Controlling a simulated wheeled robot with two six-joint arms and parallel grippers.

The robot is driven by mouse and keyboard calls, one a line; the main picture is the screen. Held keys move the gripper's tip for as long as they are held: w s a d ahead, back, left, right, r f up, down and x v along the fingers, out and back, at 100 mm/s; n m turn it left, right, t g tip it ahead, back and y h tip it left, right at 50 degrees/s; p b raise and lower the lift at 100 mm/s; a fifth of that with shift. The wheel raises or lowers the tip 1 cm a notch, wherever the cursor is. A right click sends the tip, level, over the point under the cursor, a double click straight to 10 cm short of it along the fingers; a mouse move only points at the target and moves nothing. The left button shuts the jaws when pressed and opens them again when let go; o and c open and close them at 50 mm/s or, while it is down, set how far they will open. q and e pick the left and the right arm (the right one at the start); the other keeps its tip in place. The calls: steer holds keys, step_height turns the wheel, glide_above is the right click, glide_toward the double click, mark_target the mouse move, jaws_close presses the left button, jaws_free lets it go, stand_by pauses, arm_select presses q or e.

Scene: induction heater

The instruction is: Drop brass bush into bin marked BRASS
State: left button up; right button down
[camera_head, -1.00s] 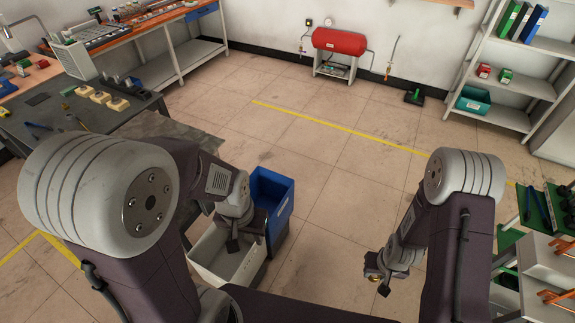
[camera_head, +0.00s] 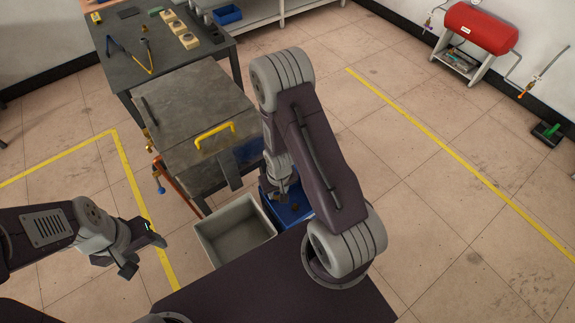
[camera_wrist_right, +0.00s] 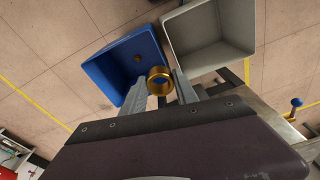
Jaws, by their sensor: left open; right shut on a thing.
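The brass bush (camera_wrist_right: 160,80) is a gold ring held between the fingertips of my right gripper (camera_wrist_right: 159,85), which is shut on it. In the wrist view it shows in front of the near wall of the blue bin (camera_wrist_right: 112,68), near the grey bin (camera_wrist_right: 205,40). In the head view my right gripper (camera_head: 284,190) is above the blue bin (camera_head: 295,214), and the bush is too small to make out. The grey bin (camera_head: 206,238) stands to its left and looks empty. No BRASS marking is readable. My left gripper (camera_head: 141,252) is open and empty, over the floor at left.
A small brown item (camera_wrist_right: 138,59) lies in the blue bin. A grey cabinet with a yellow handle (camera_head: 214,135) stands behind the bins, beside a dark workbench (camera_head: 135,65). A red tank (camera_head: 480,27) is at the back right.

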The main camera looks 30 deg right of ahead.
arm_select(q)
step_height(320, 180, down, 23)
steer(key=a+b, duration=0.1)
steer(key=b, duration=1.9)
steer(key=shift+s+b, duration=0.4)
arm_select(e)
steer(key=w+d+f+m, duration=0.3)
steer(key=d+f, duration=0.4)
steer(key=f, duration=0.3)
steer(key=w+d+f+m+h, duration=0.1)
steer(key=w+d+f+m, duration=0.3)
steer(key=d+f+m, duration=0.2)
step_height(320, 180, down, 4)
steer(key=shift+d+r, duration=0.15)
steer(key=shift+d, duration=0.9)
steer(key=c, duration=0.9)
jaws_free()
steer(key=shift+o, duration=0.2)
arm_select(q)
steer(key=shift+r+p, duration=0.95)
steer(key=shift+p, duration=0.1)
arm_select(e)
step_height(320, 180, up, 9)
steer(key=shift+s+a, duration=0.3)
steer(key=shift+a, duration=0.15)
